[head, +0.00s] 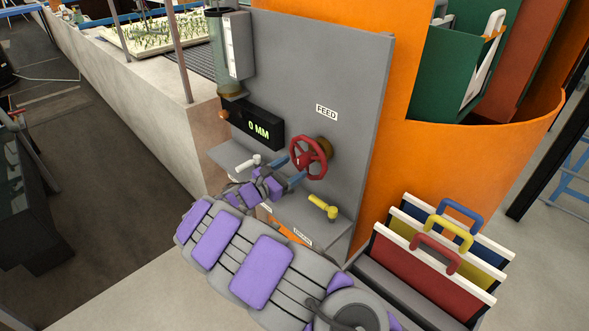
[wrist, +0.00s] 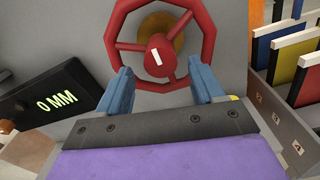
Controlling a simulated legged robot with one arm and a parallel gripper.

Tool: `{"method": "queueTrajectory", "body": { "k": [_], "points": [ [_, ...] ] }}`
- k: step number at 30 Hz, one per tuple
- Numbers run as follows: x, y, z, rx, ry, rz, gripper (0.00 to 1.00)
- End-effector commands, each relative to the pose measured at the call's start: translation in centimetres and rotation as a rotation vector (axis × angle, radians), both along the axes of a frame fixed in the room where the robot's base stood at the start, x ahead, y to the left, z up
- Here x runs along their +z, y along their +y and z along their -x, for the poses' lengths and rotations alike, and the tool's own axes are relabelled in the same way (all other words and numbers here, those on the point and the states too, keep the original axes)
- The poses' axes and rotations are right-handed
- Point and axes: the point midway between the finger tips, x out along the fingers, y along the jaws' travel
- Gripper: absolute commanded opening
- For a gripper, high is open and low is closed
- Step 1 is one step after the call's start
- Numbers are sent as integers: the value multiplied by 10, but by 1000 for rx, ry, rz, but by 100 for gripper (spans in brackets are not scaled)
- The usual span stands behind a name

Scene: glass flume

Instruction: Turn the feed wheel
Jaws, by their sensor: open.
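The feed wheel (head: 310,158) is a red handwheel with spokes and a brass hub behind it, on a grey panel under a FEED label (head: 326,112). In the wrist view the wheel (wrist: 160,58) fills the top middle, with a white mark on its hub. My gripper (head: 289,170) is at the wheel's lower left in the head view. In the wrist view its two blue fingers (wrist: 167,80) are open, one on each side of the lower rim. I cannot tell whether they touch it. A black display (head: 257,128) left of the wheel reads 0 MM.
A white-handled valve (head: 249,163) and a yellow-handled valve (head: 322,206) sit below the wheel. A rack (head: 395,290) of coloured panels with handles stands at the right. An orange curved wall (head: 450,160) is behind it. Open floor (head: 110,280) lies at left.

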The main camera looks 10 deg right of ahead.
Motion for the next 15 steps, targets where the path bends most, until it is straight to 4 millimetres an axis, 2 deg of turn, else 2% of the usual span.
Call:
{"method": "queueTrajectory", "body": {
  "k": [5, 15],
  "points": [
    [-1, -13, -9, -1, 1, -2, 67],
    [0, -15, -11, 0, 1, -1, 67]
  ]
}}
